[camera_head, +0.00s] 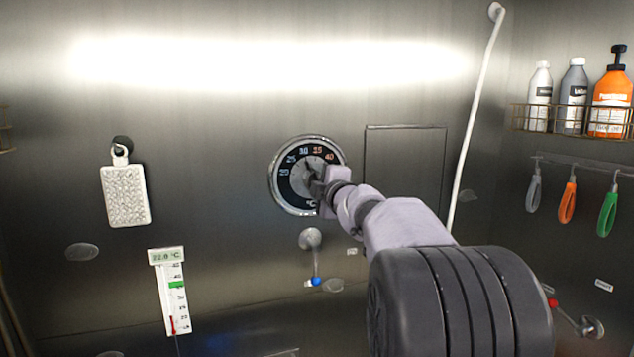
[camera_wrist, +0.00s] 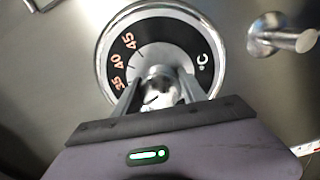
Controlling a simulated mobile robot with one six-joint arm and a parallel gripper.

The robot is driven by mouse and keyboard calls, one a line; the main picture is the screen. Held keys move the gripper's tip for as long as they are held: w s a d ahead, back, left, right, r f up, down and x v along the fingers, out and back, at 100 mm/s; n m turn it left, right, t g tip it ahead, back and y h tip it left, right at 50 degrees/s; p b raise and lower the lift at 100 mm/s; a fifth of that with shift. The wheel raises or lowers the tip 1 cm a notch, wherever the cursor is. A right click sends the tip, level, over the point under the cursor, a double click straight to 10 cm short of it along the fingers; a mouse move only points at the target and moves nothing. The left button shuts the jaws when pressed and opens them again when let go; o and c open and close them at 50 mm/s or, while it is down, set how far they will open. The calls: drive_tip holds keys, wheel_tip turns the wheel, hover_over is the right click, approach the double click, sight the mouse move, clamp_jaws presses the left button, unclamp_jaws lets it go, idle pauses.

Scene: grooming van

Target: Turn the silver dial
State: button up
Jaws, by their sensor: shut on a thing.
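The silver dial (camera_wrist: 160,72) is a round metal knob at the centre of a black temperature scale (camera_head: 284,187) with a chrome rim, marked in °C, on the steel wall. In the head view my gripper (camera_head: 314,181) reaches it from the lower right and covers the right part of the scale. In the wrist view my gripper (camera_wrist: 158,95) has its two fingers on either side of the dial's middle grip, shut on it. The exact contact is partly hidden by the fingers and the gripper body.
A small lever with a blue tip (camera_head: 315,281) sits just below the scale. A thermometer (camera_head: 173,290) and a hanging white brush pad (camera_head: 125,194) are to the left. A white hose (camera_head: 474,120) runs down at the right, beside a rack of bottles (camera_head: 572,97).

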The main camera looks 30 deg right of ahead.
drive_tip(key=o, duration=1.4)
drive_tip(key=shift+c, duration=0.2)
drive_tip(key=shift+s, duration=0.1)
drive_tip(key=v, duration=1.7)
drive_tip(key=shift+p, duration=0.3)
drive_tip(key=shift+s+a, duration=0.1)
